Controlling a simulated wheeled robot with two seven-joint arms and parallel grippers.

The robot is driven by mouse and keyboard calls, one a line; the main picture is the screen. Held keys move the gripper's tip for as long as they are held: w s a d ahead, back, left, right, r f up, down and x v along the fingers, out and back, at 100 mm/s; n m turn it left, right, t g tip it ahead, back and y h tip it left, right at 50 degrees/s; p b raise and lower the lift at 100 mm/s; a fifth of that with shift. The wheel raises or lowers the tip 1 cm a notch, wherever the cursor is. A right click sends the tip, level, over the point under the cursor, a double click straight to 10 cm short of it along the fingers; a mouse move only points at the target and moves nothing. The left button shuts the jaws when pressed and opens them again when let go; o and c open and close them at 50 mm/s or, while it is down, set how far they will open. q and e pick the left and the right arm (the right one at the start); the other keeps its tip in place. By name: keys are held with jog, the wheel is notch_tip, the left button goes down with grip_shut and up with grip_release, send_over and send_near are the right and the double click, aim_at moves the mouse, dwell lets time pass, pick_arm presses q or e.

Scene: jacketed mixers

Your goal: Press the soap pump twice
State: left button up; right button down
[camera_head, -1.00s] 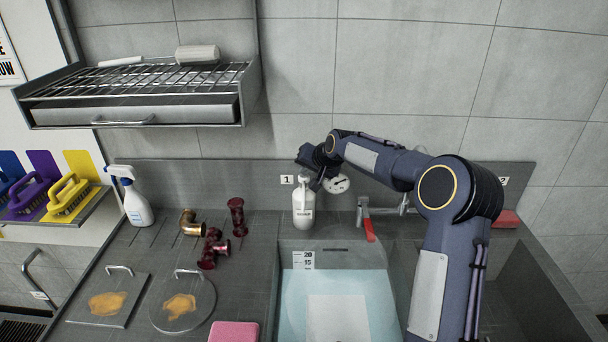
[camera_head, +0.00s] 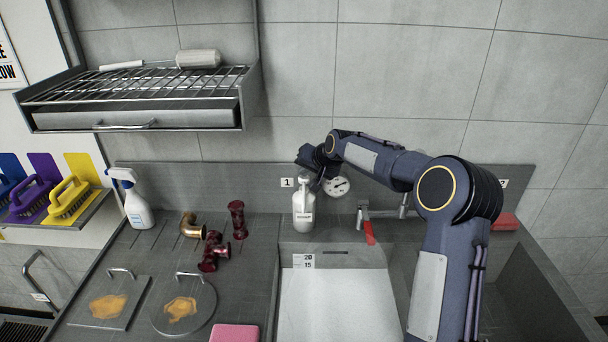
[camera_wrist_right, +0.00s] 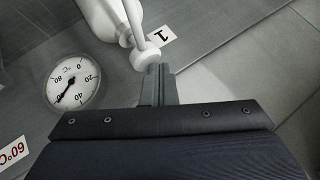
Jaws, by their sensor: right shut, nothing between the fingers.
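The white soap pump bottle (camera_head: 303,212) stands upright on the counter behind the sink's left end. Its pump head (camera_wrist_right: 146,56) shows in the right wrist view, with the white bottle body beyond it. My right gripper (camera_head: 308,174) is just above the bottle's top in the head view and hides part of the pump. In the right wrist view its fingers (camera_wrist_right: 160,72) are shut and empty, their tips right at the pump head. I cannot tell whether they touch it. My left gripper is not in view.
A round dial gauge (camera_head: 337,187) is on the wall right of the bottle. A red-handled tap (camera_head: 368,228) stands farther right. The sink (camera_head: 335,300) lies in front. Dark red pipe fittings (camera_head: 213,252) and a spray bottle (camera_head: 133,202) stand to the left.

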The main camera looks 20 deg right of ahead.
jog(key=shift+r, duration=0.55)
jog(key=shift+r, duration=0.1)
jog(key=shift+r+p, duration=1.8)
jog(key=shift+r, duration=0.7)
jog(key=s+a+r+n+g+b, duration=0.1)
jog(key=s+a+r, duration=0.15)
jog(key=s, duration=0.85)
jog(key=s+a+r+n+g+b, duration=0.15)
jog(key=s+a, duration=0.25)
jog(key=s, duration=0.7)
jog(key=s+a+f+n, duration=0.1)
jog(key=s+f, duration=0.3)
jog(key=s, duration=0.4)
jog(key=s+a+f+n+y+b, duration=0.1)
jog(key=s+a+f, duration=0.2)
jog(key=s, duration=0.4)
jog(key=s+a+f+n+y+b, duration=0.1)
jog(key=s+a+f, duration=0.2)
jog(key=s, duration=0.5)
jog(key=shift+s+f+g, duration=0.35)
jog(key=shift+f+g, duration=0.1)
jog(key=shift+f, duration=0.4)
